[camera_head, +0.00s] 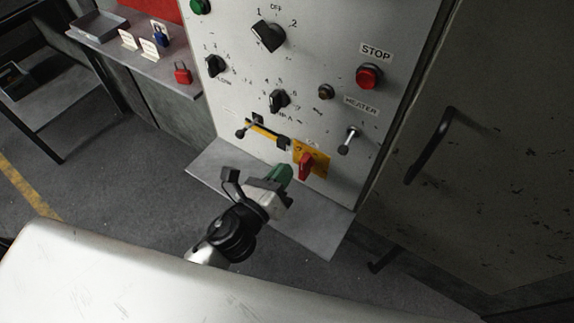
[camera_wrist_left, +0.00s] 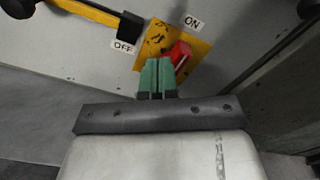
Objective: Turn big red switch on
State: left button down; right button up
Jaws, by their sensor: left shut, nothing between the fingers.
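The big red switch (camera_head: 306,165) sits on a yellow plate (camera_head: 321,161) low on the grey control panel. In the left wrist view the red switch (camera_wrist_left: 179,54) is on its yellow plate (camera_wrist_left: 200,48), with an OFF label at left and an ON label at upper right. The handle is tilted, and its lower part is partly hidden by my fingers. My left gripper (camera_head: 282,173) has green fingertips and is just left of and below the switch. In the left wrist view the gripper (camera_wrist_left: 157,75) is shut and empty, close to the switch; contact cannot be told. My right gripper is out of view.
The panel (camera_head: 232,93) carries several black knobs, a red STOP button (camera_head: 369,76) and a toggle lever (camera_head: 348,140). A yellow-black lever (camera_head: 266,133) is left of the switch. A grey ledge (camera_head: 310,230) juts out below. A shelf with padlocks (camera_head: 183,73) stands left.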

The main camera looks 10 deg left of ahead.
pick_arm(q)
jog(key=b+v, duration=0.1)
jog(key=v, duration=0.5)
jog(key=shift+a+b, duration=0.15)
jog(key=shift+b, duration=0.25)
